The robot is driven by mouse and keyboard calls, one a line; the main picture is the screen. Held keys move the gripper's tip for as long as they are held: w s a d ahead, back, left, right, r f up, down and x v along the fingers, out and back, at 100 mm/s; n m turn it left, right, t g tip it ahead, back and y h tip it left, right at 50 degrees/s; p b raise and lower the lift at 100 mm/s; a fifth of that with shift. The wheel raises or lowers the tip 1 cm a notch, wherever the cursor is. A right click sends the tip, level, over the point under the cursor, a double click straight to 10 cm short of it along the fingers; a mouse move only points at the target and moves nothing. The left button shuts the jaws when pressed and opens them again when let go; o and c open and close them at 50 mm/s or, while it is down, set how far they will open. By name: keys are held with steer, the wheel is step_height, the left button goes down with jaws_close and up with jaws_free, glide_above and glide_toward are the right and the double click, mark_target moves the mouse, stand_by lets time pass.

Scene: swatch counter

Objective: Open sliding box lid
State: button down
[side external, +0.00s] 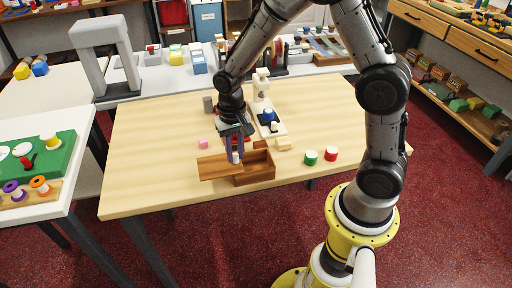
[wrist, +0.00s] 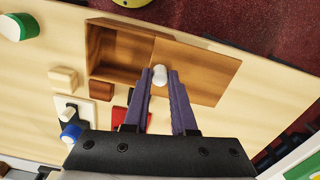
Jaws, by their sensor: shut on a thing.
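The wooden box (side external: 256,180) stands near the front of the table, with its hollow inside (wrist: 118,55) showing in the wrist view. Its brown lid (side external: 213,169) juts out to the left of the box in the side view. The lid (wrist: 200,75) lies to the right of the hollow in the wrist view. A white knob (wrist: 160,76) sits on the lid near the hollow. My gripper (side external: 235,153) points down over the lid, its purple fingers on either side of the knob and shut on it. The inside that I can see looks empty.
Green (side external: 311,158) and red (side external: 331,154) cylinders stand right of the box. The table (side external: 150,150) is clear to the left of the lid.

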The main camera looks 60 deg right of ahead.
steer(key=shift+w+a+r, duration=0.1)
steer(key=shift+w+a, duration=0.5)
steer(key=shift+w, duration=0.05)
steer(key=c, duration=0.7)
jaws_free()
steer(key=shift+s, duration=0.1)
step_height(320, 180, up, 14)
steer(key=shift+f, duration=0.1)
